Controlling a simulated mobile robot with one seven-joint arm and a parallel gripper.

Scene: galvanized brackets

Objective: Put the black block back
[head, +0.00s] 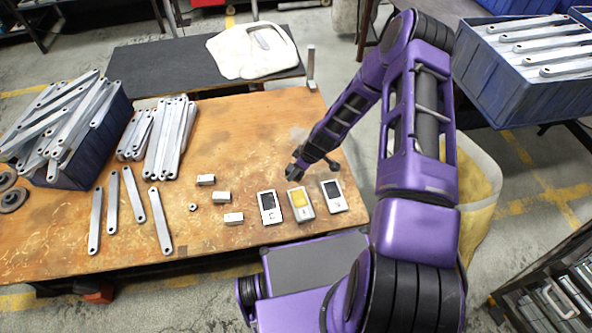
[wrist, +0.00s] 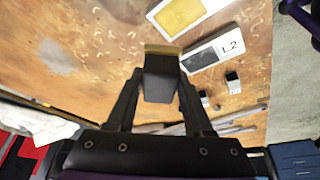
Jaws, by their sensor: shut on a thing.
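My gripper (wrist: 158,100) is shut on the black block (wrist: 160,80) and shows in the wrist view with a finger on each side of it. A tan strip shows along the block's far edge. In the head view my gripper (head: 297,172) is over the wooden table, behind a row of three pale-framed pieces; the block is hard to tell from the dark fingers there. The left piece (head: 269,207) and right piece (head: 334,195) have dark faces, and the middle one (head: 300,204) is yellow. The wrist view shows the yellow face (wrist: 180,12) and a labelled dark-faced piece (wrist: 210,50).
Small metal blocks (head: 233,218) and a nut (head: 193,207) lie left of the row. Loose metal bars (head: 160,220), stacked bars (head: 170,138) and a filled blue crate (head: 75,160) occupy the table's left. A metal post (head: 311,68) stands at the far corner. Bare wood (head: 250,125) lies behind the row.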

